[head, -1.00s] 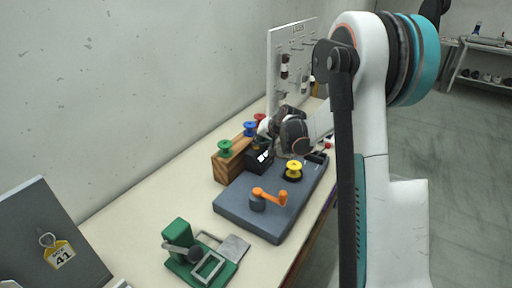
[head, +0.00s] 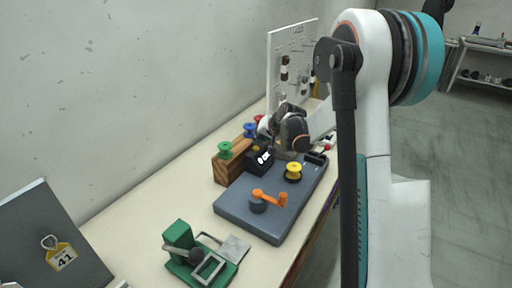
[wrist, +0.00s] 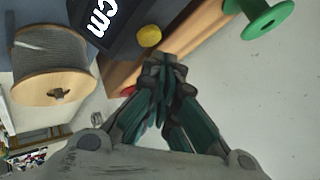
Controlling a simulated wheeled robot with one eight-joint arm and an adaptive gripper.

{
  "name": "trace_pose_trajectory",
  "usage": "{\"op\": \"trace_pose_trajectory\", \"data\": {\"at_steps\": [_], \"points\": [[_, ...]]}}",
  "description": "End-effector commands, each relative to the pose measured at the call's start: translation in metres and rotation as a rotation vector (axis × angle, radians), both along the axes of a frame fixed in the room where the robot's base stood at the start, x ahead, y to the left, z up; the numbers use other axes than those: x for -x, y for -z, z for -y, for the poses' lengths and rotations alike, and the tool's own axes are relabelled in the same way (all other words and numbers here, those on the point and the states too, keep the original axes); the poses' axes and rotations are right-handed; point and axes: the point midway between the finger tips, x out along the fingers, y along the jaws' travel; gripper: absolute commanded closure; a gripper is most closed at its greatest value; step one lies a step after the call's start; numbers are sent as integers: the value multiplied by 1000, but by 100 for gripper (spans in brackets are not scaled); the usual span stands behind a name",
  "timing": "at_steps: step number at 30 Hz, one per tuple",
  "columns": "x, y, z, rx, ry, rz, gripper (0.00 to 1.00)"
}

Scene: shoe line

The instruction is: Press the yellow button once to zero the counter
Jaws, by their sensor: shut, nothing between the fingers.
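The yellow button (wrist: 149,36) is a small round cap on the dark counter box (wrist: 118,30), which bears white "cm" lettering in the wrist view. In the head view the counter box (head: 259,161) stands by the wooden spool rack, and the button (head: 256,148) is a small dull-yellow spot on top. My gripper (wrist: 166,62) is shut and empty. Its fingertips appear just below the button in the wrist picture, apart from it in the image; their height above it cannot be told. In the head view my wrist (head: 291,130) is above and behind the counter, and the fingertips are hard to make out.
The wooden rack (head: 227,168) holds a green spool (head: 225,149), with blue (head: 250,130) and red spools behind. A cord reel (wrist: 52,66) is close by. A green tool (head: 190,255) stands in front.

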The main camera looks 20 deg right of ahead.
Motion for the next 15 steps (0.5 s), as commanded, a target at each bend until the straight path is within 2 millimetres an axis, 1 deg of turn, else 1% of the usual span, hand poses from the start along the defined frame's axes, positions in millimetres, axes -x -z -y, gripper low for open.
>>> {"op": "trace_pose_trajectory", "data": {"at_steps": [8, 11, 15], "points": [[0, -1, 0, 0, 0, 0, 100], [0, -5, 0, 0, 0, 0, 100], [0, -17, 0, 0, 0, 0, 100]]}}
